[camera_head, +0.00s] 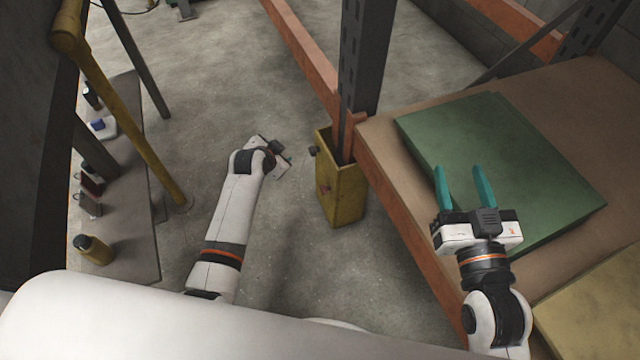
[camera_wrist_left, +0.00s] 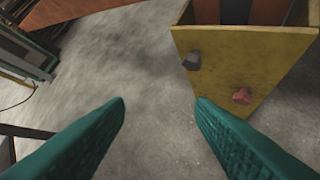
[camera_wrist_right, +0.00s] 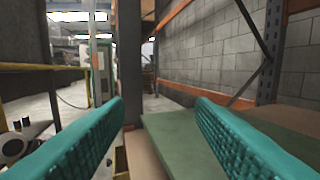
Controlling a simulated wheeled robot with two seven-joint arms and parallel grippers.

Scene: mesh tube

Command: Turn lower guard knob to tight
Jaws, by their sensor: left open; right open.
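The yellow post guard (camera_head: 345,195) stands on the floor around the foot of the dark rack post. Its dark grey knob (camera_head: 313,151) sits near the top edge; the red knob (camera_head: 325,188) is lower on the same face. The left wrist view shows the grey knob (camera_wrist_left: 192,61) and red knob (camera_wrist_left: 242,96) right of centre, beyond the right finger. My left gripper (camera_wrist_left: 160,100) is open and empty, apart from both knobs. In the head view its fingers are mostly hidden. My right gripper (camera_head: 460,172) is open and empty above the green sheet.
The green sheet (camera_head: 480,140) lies on the brown rack shelf (camera_head: 590,90), edged by an orange beam (camera_head: 400,210). A yellow railing (camera_head: 125,120) and a grey bench (camera_head: 135,235) with a yellow bottle (camera_head: 93,248) are at the left. The floor between is clear.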

